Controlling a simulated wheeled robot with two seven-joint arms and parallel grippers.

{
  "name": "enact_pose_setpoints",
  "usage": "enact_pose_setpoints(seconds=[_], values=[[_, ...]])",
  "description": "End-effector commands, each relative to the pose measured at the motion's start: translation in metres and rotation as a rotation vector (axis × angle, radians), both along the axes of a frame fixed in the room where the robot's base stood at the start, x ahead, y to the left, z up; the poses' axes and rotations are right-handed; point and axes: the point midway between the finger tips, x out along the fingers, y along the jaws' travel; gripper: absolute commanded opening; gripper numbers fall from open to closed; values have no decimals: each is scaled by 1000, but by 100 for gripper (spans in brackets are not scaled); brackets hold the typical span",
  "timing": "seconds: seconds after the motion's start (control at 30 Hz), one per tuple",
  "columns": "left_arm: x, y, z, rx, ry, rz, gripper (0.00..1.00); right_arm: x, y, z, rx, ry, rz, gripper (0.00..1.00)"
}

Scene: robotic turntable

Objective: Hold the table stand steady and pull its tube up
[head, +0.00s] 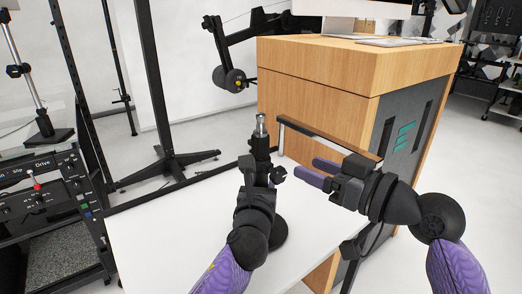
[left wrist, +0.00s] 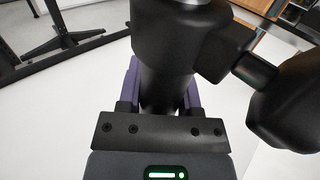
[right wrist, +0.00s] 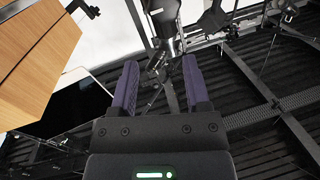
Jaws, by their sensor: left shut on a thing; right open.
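The table stand (head: 262,146) is a black upright column with a short silver tube (head: 261,126) showing at its top. Its round black base (head: 279,236) rests on the white table, partly hidden behind my left arm. My left gripper (head: 257,178) is shut around the column below the tube. In the left wrist view the black column (left wrist: 166,88) sits between the purple fingers, with a black side knob (left wrist: 285,105) to the right. My right gripper (head: 318,173) is open and empty, to the right of the column and apart from it. Its spread purple fingers (right wrist: 158,85) show in the right wrist view.
The white table (head: 160,235) has free room left of the stand. A wooden cabinet (head: 340,75) stands close behind and right of my right gripper. A black frame post (head: 152,80) rises behind the table. A control panel (head: 45,190) is at the left.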

Motion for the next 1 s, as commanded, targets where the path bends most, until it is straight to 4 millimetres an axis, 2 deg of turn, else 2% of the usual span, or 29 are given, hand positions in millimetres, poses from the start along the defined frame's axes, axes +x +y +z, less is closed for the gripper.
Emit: enact_pose_setpoints(seconds=[0.13, 0.23, 0.5, 0.7, 1.0], values=[[0, 0, -1, 0, 2, 0, 0, 1, -4, 4, -60, -109, 54, 61], [0, 0, -1, 0, 1, 0, 0, 8, 4, 5, -69, -131, 63, 61], [0, 0, -1, 0, 1, 0, 0, 52, 59, 6, -68, -129, 64, 61], [0, 0, -1, 0, 1, 0, 0, 73, 83, 5, -72, -129, 63, 61], [0, 0, -1, 0, 1, 0, 0, 77, 88, 4, -75, -130, 62, 61]])
